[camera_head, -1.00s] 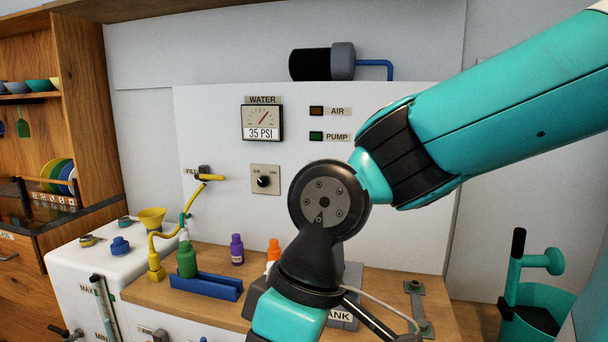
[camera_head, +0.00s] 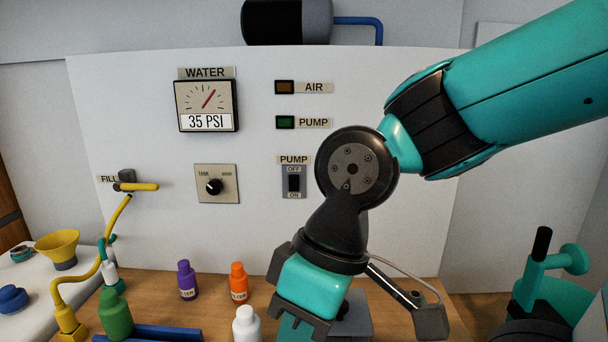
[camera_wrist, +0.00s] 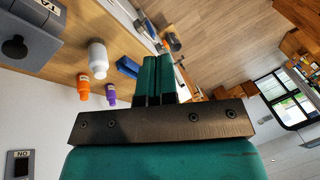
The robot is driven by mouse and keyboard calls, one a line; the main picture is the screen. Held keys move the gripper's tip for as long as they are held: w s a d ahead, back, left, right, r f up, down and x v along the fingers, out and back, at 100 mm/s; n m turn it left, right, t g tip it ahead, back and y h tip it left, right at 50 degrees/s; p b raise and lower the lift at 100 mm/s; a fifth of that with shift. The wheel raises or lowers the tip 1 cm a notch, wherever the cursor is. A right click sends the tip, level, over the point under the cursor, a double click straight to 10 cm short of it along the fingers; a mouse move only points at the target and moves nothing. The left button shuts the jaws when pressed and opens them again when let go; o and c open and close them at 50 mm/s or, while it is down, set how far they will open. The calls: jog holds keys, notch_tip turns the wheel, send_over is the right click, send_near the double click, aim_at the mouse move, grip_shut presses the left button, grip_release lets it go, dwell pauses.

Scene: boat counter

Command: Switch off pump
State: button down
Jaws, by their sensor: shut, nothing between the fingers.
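The pump switch (camera_head: 294,182) is a black rocker in a grey plate on the white panel, under a PUMP label, with OFF above it and ON below. Which way the rocker is tipped is too small to tell. Part of its plate shows at the lower left edge of the wrist view (camera_wrist: 20,164). The PUMP lamp (camera_head: 286,122) above is dark green. My gripper (camera_wrist: 157,78) has its teal fingers together, empty, over the wooden counter in the wrist view, away from the switch. In the head view my fingers are hidden or out of frame, with my wrist below the panel.
A tank knob (camera_head: 214,187) and a yellow fill valve (camera_head: 138,187) sit left of the switch. A purple bottle (camera_head: 187,281), an orange bottle (camera_head: 238,283) and a white bottle (camera_head: 246,324) stand on the counter (camera_head: 208,311). The panel around the switch is clear.

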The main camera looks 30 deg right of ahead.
jog(key=w+d+r+n+t+h+b, duration=0.1)
jog(key=w+d+t+b, duration=0.2)
jog(key=w, duration=0.5)
jog(key=w+d+r+t+b, duration=0.1)
jog(key=w+d+b, duration=0.3)
jog(key=w, duration=0.5)
jog(key=w+d+r+n+t+h+b, duration=0.1)
jog(key=w+d+r+t+h+b, duration=0.1)
jog(key=w+d+r, duration=0.4)
jog(key=w+d+t+b, duration=0.1)
jog(key=w+d, duration=0.2)
jog(key=d, duration=0.3)
jog(key=shift+w+d+n+t+h, duration=0.2)
jog(key=shift+w+n+t+h, duration=0.1)
jog(key=shift+n+t, duration=0.1)
